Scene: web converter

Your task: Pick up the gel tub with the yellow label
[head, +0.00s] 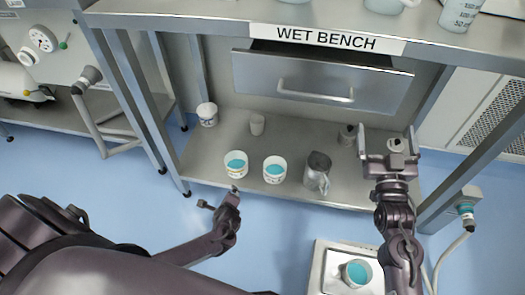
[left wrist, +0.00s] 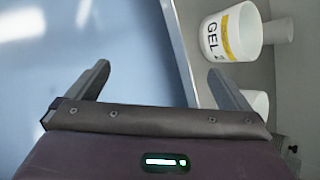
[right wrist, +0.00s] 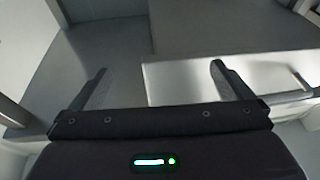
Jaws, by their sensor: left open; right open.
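In the left wrist view a white tub (left wrist: 232,32) with a yellow label strip and the word GEL stands on the shelf, right of and beyond my left fingers. It seems to be the left of two white tubs of teal gel (head: 236,164) in the head view, but its label is too small to read there. The other teal tub (head: 274,170) stands beside it. My left gripper (head: 220,197) is open and empty, just outside the shelf's front edge. My right gripper (head: 388,128) is open and empty, near the shelf's right end; its open fingers also show in the right wrist view (right wrist: 160,85).
A drawer (head: 320,85) hangs above. A teal-filled cup (head: 356,272) sits on a white device (head: 323,280) at front right.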

